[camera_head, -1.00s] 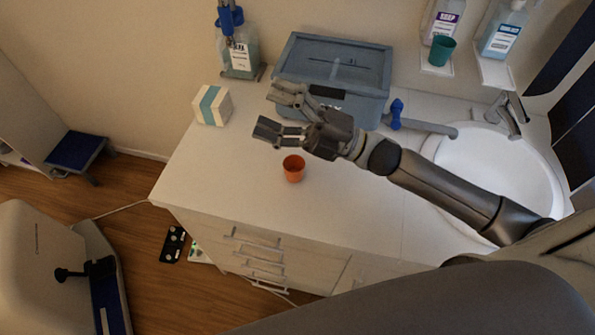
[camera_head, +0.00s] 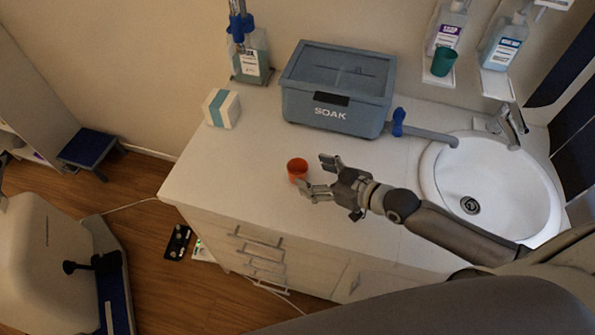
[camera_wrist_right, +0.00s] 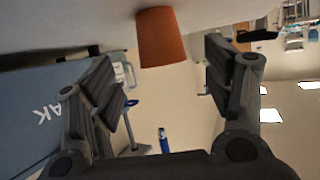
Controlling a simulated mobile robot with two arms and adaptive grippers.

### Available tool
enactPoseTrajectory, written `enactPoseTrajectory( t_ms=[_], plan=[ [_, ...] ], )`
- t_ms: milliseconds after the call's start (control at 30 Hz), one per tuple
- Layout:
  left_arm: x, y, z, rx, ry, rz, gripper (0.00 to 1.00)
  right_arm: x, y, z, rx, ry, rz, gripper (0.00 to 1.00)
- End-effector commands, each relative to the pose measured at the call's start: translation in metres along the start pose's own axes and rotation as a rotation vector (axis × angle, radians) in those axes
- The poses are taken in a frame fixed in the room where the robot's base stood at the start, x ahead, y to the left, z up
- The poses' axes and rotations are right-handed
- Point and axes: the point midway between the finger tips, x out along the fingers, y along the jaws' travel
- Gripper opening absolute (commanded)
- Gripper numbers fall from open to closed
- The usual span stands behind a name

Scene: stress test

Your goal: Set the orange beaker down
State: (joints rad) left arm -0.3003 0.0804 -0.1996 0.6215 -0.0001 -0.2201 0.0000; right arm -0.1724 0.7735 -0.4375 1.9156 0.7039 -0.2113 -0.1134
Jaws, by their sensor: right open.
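The orange beaker (camera_head: 297,170) stands upright on the white counter (camera_head: 235,160), left of my right gripper. My right gripper (camera_head: 316,176) is open, and its fingertips are close to the beaker's right side. In the right wrist view the beaker (camera_wrist_right: 163,38) shows ahead of the open fingers (camera_wrist_right: 170,85), beyond their tips and not between them. I cannot tell in the head view whether a fingertip touches it. My left gripper is not in view.
A blue-grey SOAK box (camera_head: 335,88) stands at the back of the counter. A white and teal carton (camera_head: 222,109) and a bottle (camera_head: 250,60) are to its left. The sink (camera_head: 500,180) is at the right. The counter left of the beaker is clear.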

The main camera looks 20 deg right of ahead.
Motion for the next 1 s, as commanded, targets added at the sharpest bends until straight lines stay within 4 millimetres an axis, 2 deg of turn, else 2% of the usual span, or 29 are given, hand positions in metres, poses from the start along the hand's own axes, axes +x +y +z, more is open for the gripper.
enactPoseTrajectory(
  t_ms=[267, 433, 600, 867, 900, 1000],
  plan=[
    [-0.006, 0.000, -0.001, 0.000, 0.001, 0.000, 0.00, 0.018, -0.001, -0.005, -0.001, 0.002, 0.000, 0.73],
    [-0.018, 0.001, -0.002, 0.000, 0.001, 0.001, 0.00, 0.041, -0.002, -0.011, -0.001, 0.003, -0.001, 0.73],
    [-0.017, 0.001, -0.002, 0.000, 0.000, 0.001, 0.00, 0.059, -0.002, -0.007, -0.002, 0.002, -0.001, 0.73],
    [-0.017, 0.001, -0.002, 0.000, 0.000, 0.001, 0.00, 0.062, -0.002, -0.006, -0.004, 0.000, -0.001, 0.73],
    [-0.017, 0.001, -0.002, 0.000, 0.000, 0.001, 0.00, 0.062, -0.002, -0.006, -0.004, 0.000, -0.001, 0.72],
    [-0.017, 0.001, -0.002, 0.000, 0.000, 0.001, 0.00, 0.061, -0.002, -0.006, -0.004, 0.001, -0.001, 0.59]
  ],
)
